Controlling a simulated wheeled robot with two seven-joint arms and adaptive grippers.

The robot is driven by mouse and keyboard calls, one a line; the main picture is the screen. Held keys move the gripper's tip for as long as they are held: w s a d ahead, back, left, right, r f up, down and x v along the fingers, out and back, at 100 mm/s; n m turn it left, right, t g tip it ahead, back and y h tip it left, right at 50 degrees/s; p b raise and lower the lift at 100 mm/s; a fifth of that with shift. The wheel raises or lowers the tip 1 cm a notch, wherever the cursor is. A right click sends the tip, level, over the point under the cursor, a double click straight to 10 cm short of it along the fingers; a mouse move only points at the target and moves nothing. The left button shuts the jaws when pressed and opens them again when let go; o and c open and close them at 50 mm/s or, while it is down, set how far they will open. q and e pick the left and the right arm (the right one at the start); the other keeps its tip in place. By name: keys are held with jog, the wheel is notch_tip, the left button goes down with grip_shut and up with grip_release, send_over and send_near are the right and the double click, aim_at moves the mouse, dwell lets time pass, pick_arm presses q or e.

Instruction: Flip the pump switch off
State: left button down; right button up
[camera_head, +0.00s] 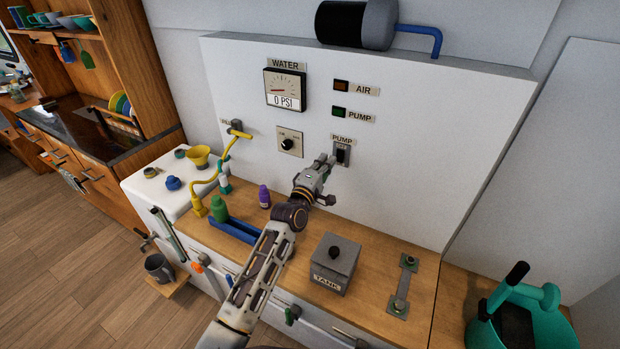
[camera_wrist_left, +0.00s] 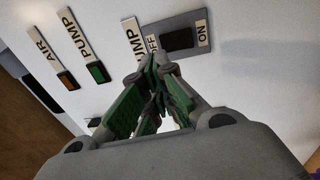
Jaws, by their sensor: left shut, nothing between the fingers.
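The pump switch (camera_head: 341,154) is a dark rocker on a small grey plate on the white panel, under a PUMP label. In the left wrist view the switch (camera_wrist_left: 178,40) sits between the words OFF and ON. My left gripper (camera_head: 328,161) is shut and empty, its tips just left of the switch plate. In the left wrist view its fingertips (camera_wrist_left: 153,58) are by the OFF end of the plate; whether they touch it I cannot tell. The right gripper does not show in either view.
Above the switch are PUMP (camera_head: 338,112) and AIR (camera_head: 341,86) lights; the pump light looks green. The WATER gauge (camera_head: 285,89) reads 0 PSI. A knob (camera_head: 289,142) is left of the gripper. A grey TANK box (camera_head: 335,262) and a purple bottle (camera_head: 264,196) stand on the wooden counter.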

pick_arm(q)
jog(key=shift+s+a+f, duration=0.15)
jog(key=shift+s, duration=0.15)
jog(key=s+a+r+b, duration=0.1)
jog(key=s+a, duration=0.2)
jog(key=s, duration=0.5)
jog(key=shift+a, duration=0.15)
jog(key=shift+r, duration=0.1)
dwell(0.6)
